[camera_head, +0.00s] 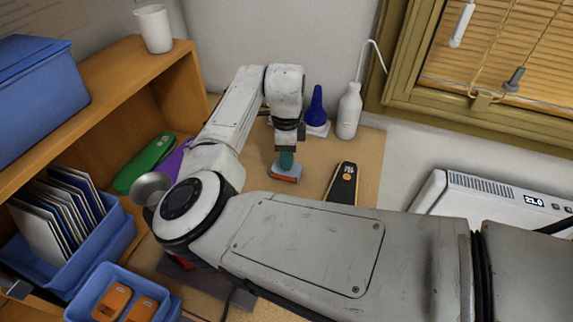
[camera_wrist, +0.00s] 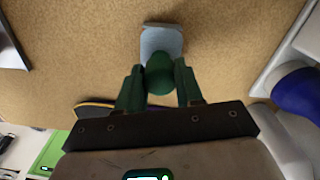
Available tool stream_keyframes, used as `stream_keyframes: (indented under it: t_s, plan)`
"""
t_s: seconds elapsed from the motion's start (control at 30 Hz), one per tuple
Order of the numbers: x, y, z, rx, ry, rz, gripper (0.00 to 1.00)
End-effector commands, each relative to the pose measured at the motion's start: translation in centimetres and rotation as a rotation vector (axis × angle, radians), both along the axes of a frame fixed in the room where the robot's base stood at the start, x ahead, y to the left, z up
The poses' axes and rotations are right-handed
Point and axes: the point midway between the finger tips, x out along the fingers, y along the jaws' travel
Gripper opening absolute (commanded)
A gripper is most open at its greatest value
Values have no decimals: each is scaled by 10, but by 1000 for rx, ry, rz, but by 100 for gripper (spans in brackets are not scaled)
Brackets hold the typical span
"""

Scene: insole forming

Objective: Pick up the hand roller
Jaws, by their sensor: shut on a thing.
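The hand roller (camera_head: 286,173) has a pale blue-grey head with an orange-red patch and a green handle. It is under my gripper (camera_head: 286,155) over the tan worktop in the head view. In the wrist view my gripper (camera_wrist: 159,92) has its two dark green fingers on either side of the rounded green handle, shut on it. The roller's pale head (camera_wrist: 161,42) points away from the wrist, past the fingertips. I cannot tell whether the roller touches the worktop.
A green insole (camera_head: 146,163), purple piece and metal bowl (camera_head: 151,187) are left.

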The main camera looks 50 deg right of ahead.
Motion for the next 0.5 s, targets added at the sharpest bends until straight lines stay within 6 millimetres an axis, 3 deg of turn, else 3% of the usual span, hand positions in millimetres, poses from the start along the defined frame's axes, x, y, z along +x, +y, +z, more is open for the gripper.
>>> stream_keyframes:
  t_s: [0.3,0.5]
  plan:
    - [0,0,0,0,0,0,0]
    - [0,0,1,-1,-1,0,0]
